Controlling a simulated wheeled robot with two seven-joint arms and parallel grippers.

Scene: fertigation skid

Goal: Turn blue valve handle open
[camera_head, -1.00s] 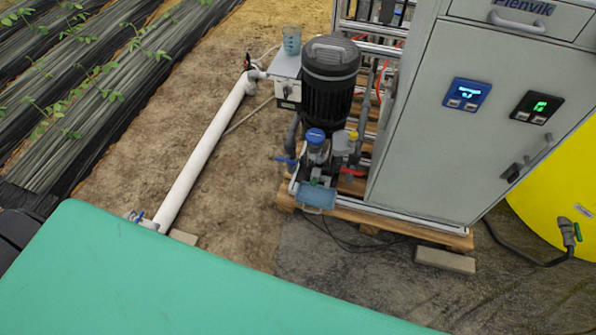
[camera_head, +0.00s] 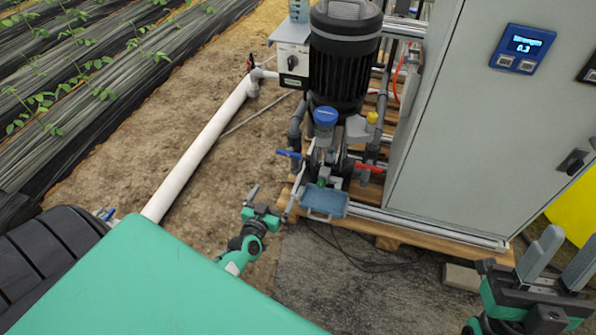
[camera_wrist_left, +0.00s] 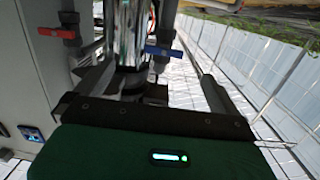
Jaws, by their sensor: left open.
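The blue valve handle (camera_head: 288,154) is a small lever on the pipework at the left of the pump, pointing left. It also shows in the left wrist view (camera_wrist_left: 163,51), above the gap between the fingers. My left gripper (camera_head: 274,192) is open and empty, below and slightly left of the blue handle, apart from it. My right gripper (camera_head: 573,238) is open and empty at the lower right, its fingers pointing up, away from the valve.
A red handle (camera_head: 369,167) sits right of the blue one. The black pump (camera_head: 344,60) stands behind, with a blue tray (camera_head: 325,203) low in front. A grey cabinet (camera_head: 470,140) blocks the right. A white pipe (camera_head: 200,150) runs along the ground at left.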

